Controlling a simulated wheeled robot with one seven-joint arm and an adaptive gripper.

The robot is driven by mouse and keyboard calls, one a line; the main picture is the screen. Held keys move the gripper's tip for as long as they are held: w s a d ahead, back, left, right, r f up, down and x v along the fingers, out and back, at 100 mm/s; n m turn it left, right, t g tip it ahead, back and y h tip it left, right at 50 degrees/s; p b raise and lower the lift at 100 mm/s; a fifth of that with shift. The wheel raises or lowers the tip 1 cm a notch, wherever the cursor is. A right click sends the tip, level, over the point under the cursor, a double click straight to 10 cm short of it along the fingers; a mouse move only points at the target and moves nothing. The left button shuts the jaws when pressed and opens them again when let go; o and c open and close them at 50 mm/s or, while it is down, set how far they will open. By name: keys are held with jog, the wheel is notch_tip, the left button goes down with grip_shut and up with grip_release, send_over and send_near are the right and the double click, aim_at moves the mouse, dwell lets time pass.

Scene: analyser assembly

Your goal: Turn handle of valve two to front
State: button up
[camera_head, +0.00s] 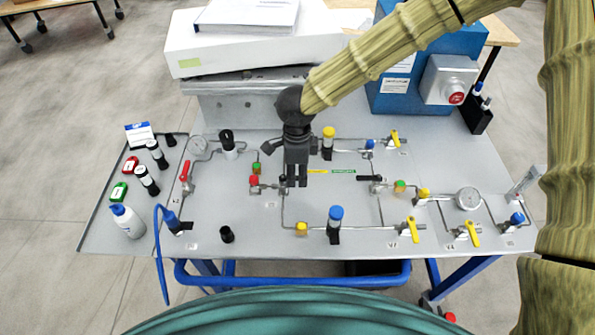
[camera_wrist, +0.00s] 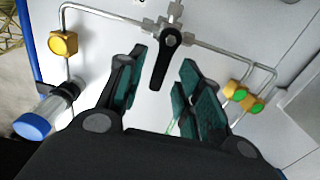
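A black lever handle (camera_wrist: 165,58) on a metal pipe fitting lies between my gripper's two fingers in the wrist view, with gaps on both sides. It points down in that view. My gripper (camera_wrist: 155,95) is open and empty. In the head view, my gripper (camera_head: 297,183) points down over the left-middle of the panel and hides most of this handle. Another black handle (camera_head: 370,178) sits further right, pointing left. I cannot read which handle is labelled valve two.
A blue-capped cylinder (camera_head: 336,218) stands front right of my gripper, and a yellow block (camera_head: 301,229) sits in front. A yellow-capped cylinder (camera_head: 328,142) stands behind. A red-handled valve (camera_head: 185,172) is at left. Yellow-handled valves (camera_head: 412,230) are at right.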

grip_shut()
jog(key=shift+s, duration=0.15)
jog(key=m+p, duration=0.1)
jog(key=s+m+p, duration=0.1)
jog(key=shift+r+m, duration=0.1)
jog(key=shift+m, duration=0.3)
jog(key=m, duration=0.1)
jog(key=s+m, duration=0.1)
jog(key=m, duration=0.1)
jog(key=m+p, duration=0.1)
jog(key=shift+s+a+m, duration=0.15)
jog(key=shift+a+m, duration=0.15)
jog(key=shift+a, duration=0.1)
jog(key=m, duration=0.1)
jog(key=a+m, duration=0.1)
jog(key=m, duration=0.1)
jog(key=s+m, duration=0.1)
jog(key=m, duration=0.1)
jog(key=shift+a, duration=0.15)
jog(key=shift+s+a+f+m, duration=0.1)
jog(key=shift+a+m, duration=0.15)
jog(key=shift+m, duration=0.7)
jog(key=shift+s+a+f+m, duration=0.1)
jog(key=shift+a+m, duration=0.2)
jog(key=shift+m, duration=0.6)
jog(key=shift+s+a+m, duration=0.1)
jog(key=shift+a+m, duration=0.15)
jog(key=shift+m, duration=0.7)
